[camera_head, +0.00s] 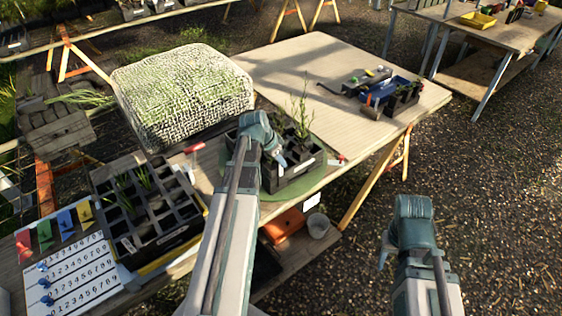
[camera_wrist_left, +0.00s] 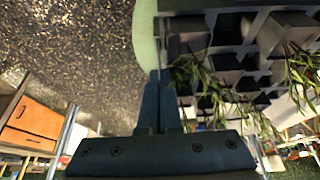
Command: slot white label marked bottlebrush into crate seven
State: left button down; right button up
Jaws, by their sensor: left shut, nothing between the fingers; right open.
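A black divided crate (camera_head: 318,160) with thin green plants stands on a round green mat (camera_head: 322,178) at the table's front edge. My left gripper (camera_head: 281,161) is over its left part, shut and empty. In the left wrist view the shut fingertips (camera_wrist_left: 161,74) are beside the crate's wall (camera_wrist_left: 210,12), with leafy stems to their right. A small white square (camera_head: 312,201) shows just below the table edge; I cannot read any writing on it. No crate number or bottlebrush marking is legible. My right gripper (camera_head: 383,256) is open and empty, off the table's front side.
Another divided black crate (camera_head: 186,230) stands left, with a white tag (camera_head: 128,245) on it. A numbered white board (camera_head: 75,275) with blue pegs and coloured flags is at lower left. A tool caddy (camera_head: 405,103) stands far right. The table's back middle (camera_head: 300,60) is clear.

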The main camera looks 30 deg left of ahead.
pick_arm(q)
jog(key=shift+f, duration=0.15)
jog(key=c, duration=1)
grip_release()
jog(key=shift+c, duration=0.2)
jog(key=p+v, duration=1.2)
jog(key=v, duration=0.2)
jog(key=shift+p, duration=0.3)
jog(key=shift+f, duration=0.1)
